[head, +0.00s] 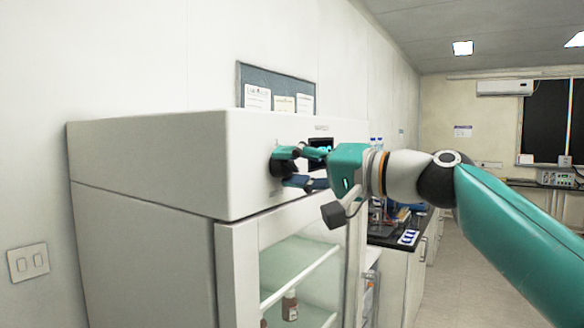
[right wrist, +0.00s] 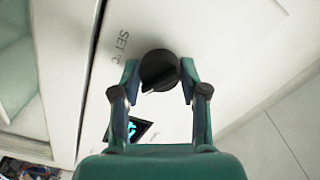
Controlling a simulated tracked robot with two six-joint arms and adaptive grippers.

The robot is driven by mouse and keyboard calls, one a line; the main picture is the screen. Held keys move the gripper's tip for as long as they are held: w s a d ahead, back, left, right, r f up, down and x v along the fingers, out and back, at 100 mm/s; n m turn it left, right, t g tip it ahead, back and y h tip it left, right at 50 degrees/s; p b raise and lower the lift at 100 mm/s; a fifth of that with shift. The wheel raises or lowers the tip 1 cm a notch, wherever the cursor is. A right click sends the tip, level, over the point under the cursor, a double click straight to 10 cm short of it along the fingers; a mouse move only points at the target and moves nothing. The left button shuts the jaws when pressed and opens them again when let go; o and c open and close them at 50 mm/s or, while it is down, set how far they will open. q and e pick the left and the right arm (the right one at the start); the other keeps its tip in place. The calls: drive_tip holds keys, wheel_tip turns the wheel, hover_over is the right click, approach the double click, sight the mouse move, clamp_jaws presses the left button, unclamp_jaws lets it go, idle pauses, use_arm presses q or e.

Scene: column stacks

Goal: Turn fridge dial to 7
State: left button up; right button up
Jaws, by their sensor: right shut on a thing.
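The fridge (head: 150,160) is a white cabinet with a glass door, at the left of the head view. Its dial is a round black knob on the upper front panel, seen in the right wrist view (right wrist: 158,66) beside the printed word "SET °C". My right gripper (head: 283,167) has its two fingers on opposite sides of the dial and is shut on it; its fingers also show in the right wrist view (right wrist: 159,80). In the head view the fingers partly cover the dial. A small display (head: 320,147) glows blue beside it; its reading is unclear. My left gripper is out of view.
Brown bottles (head: 290,306) stand on a shelf behind the fridge's glass door. A dark notice board (head: 246,74) hangs on the wall above the fridge. A lab bench (head: 402,236) with equipment runs beyond it. Open floor (head: 466,262) lies to the right.

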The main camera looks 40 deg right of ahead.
drive_tip(key=o, duration=1.1)
drive_tip(key=shift+d, duration=0.1)
drive_tip(key=shift+o, duration=0.2)
drive_tip(key=v, duration=1.2)
drive_tip(key=shift+f, duration=0.15)
